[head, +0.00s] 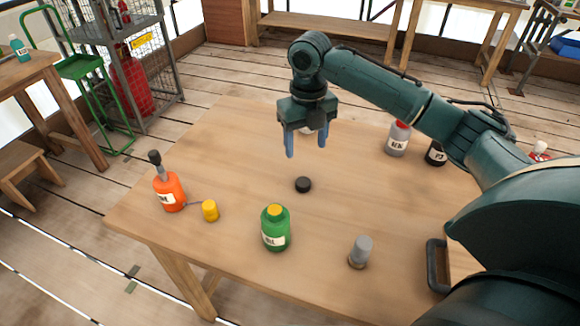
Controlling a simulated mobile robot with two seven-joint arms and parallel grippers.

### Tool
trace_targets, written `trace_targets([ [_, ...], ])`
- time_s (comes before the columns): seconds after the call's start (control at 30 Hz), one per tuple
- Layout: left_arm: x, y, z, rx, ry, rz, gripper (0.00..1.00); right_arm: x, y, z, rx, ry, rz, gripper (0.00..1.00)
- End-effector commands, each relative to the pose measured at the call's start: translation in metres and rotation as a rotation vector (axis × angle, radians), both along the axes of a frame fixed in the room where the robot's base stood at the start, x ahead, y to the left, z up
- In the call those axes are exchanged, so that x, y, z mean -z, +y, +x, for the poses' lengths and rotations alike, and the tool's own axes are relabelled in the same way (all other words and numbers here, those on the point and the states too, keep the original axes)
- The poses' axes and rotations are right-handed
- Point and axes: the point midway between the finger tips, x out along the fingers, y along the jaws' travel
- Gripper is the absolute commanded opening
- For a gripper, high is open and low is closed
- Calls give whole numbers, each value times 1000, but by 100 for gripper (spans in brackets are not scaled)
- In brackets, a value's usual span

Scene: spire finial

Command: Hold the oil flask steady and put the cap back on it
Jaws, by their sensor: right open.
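A green bottle (275,229) with a yellow top and a white label stands upright near the table's front edge. The label is too small to read surely, so I cannot tell if it is the oil flask. A low, round black cap (303,185) lies alone on the table behind it. A small yellow piece (210,211) stands left of the green bottle, beside an orange bottle (170,192) with a dark upright top. My right gripper (306,145) points down above the table, beyond the black cap, open and empty. My left gripper is out of view.
A grey cylinder (361,251) stands right of the green bottle. A red-capped grey bottle (398,139) and a dark bottle (436,154) stand at the back right, near my right arm. A black handle (436,265) is at the right. The middle of the wooden table (240,160) is mostly clear.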

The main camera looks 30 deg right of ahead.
Motion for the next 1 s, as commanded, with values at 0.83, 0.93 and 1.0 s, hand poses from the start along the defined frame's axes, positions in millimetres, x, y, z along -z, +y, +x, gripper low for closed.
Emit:
trace_targets([
  [0.83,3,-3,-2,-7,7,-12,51,61,0,0,1,3,0,60],
  [0.93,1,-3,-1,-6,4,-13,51,73,-1,1,1,1,0,60],
  [1.0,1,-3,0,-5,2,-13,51,78,-1,1,1,0,0,60],
])
